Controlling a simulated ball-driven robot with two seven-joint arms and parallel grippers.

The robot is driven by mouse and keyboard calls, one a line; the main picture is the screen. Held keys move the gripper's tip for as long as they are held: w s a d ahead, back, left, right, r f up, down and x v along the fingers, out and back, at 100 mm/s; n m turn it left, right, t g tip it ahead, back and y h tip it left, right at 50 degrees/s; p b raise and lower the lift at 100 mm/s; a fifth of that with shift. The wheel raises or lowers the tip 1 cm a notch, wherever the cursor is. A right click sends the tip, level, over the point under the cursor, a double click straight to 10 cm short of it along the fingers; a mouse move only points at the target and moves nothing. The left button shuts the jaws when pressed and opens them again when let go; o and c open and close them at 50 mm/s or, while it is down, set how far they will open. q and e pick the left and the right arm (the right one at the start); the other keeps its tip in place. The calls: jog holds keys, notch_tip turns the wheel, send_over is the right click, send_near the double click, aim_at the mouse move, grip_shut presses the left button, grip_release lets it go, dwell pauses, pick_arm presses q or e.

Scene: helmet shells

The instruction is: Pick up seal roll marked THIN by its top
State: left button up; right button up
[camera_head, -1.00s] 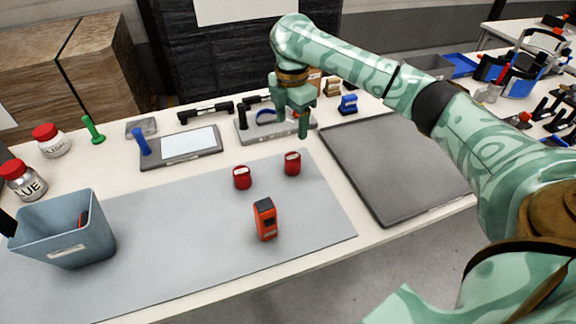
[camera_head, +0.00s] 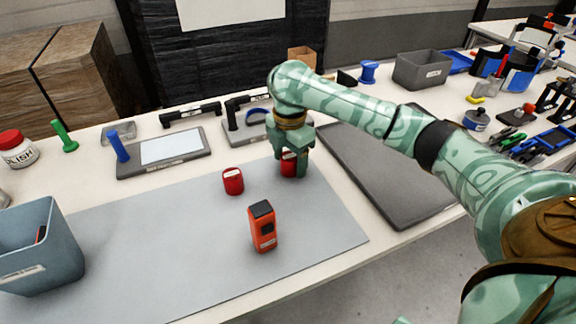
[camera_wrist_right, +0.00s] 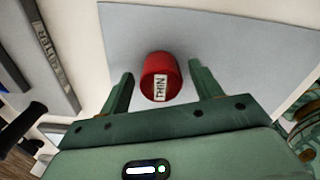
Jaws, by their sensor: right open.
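The red seal roll (camera_wrist_right: 160,68) with a white THIN label stands between the two fingers of my right gripper (camera_wrist_right: 162,88) in the right wrist view. Gaps show on both sides of it, and the fingers are open. In the head view my right gripper (camera_head: 290,168) is down at this roll (camera_head: 288,164), which is partly hidden by the fingers. A second red roll (camera_head: 233,181) stands to the left on the grey mat; its label is too small to read. My left gripper is not in view.
An orange device (camera_head: 262,227) stands on the grey mat (camera_head: 170,235) in front. A blue-grey bin (camera_head: 45,262) is at the left. A dark flat tray (camera_head: 385,185) lies right of the gripper. A grey stand (camera_head: 240,128) is behind.

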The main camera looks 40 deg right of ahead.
jog(key=c, duration=1)
jog(key=shift+c, duration=0.2)
